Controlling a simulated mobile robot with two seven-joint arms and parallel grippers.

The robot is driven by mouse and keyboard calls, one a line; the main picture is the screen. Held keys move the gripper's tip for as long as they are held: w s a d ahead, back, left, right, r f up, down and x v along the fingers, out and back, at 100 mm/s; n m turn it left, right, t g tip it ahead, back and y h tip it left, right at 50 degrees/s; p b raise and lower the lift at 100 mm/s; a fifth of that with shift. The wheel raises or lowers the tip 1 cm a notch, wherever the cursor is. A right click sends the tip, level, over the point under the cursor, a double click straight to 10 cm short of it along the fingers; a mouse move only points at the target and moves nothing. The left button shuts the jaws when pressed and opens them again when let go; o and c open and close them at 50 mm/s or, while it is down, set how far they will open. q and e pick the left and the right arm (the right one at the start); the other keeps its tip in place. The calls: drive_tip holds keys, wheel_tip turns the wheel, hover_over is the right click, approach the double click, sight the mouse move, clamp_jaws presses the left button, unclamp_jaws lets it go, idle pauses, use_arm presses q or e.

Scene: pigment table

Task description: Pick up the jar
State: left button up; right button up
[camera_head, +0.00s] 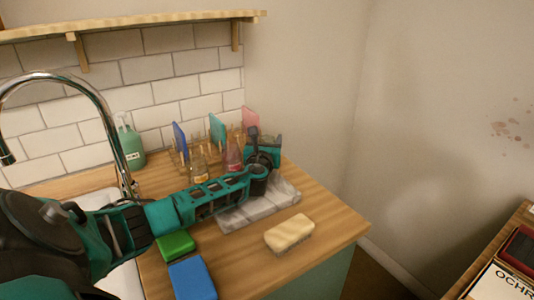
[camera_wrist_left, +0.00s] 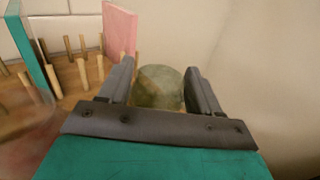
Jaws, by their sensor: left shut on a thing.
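The jar (camera_wrist_left: 160,88) shows in the left wrist view as a greenish, see-through round shape between the two dark fingers. My left gripper (camera_wrist_left: 158,85) is shut on it, with one finger on each side. In the head view my left arm reaches across the counter, and the left gripper (camera_head: 262,142) is near the back right, beside the rack. The jar cannot be made out there behind the gripper and wrist. Whether it touches the counter is unclear. My right gripper is not in view.
A wooden peg rack with a blue board (camera_head: 180,141), teal board (camera_head: 217,130) and pink board (camera_wrist_left: 119,30) stands close left of the gripper. Bottles (camera_head: 199,171) stand before it. A folded grey cloth (camera_head: 236,218), a pale sponge (camera_head: 290,232) and a blue sponge (camera_head: 192,279) lie nearer.

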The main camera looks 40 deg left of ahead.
use_arm(q)
drive_tip(key=c, duration=0.4)
drive_tip(key=shift+r, duration=0.15)
